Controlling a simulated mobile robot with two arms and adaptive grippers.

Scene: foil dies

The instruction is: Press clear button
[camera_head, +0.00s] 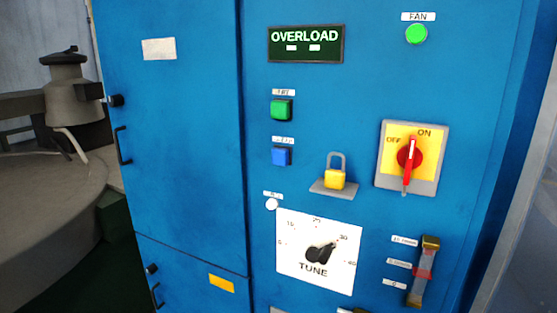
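A blue cabinet panel (400,85) fills most of the view. On it, a square green button (281,110) sits above a square blue button (281,156), each with a small white label over it. A small round white knob or lamp (271,204) with its own label is lower down. The labels are too small to read, so I cannot tell which one says clear. Neither of my grippers is in view, and nothing covers the buttons.
An OVERLOAD sign (306,44), a lit green FAN lamp (416,34), a red rotary switch (409,155) pointing toward ON, a yellow padlock (334,178), a TUNE dial (319,252) and a sliding lever (424,271) surround the buttons. A grey machine (68,90) stands left.

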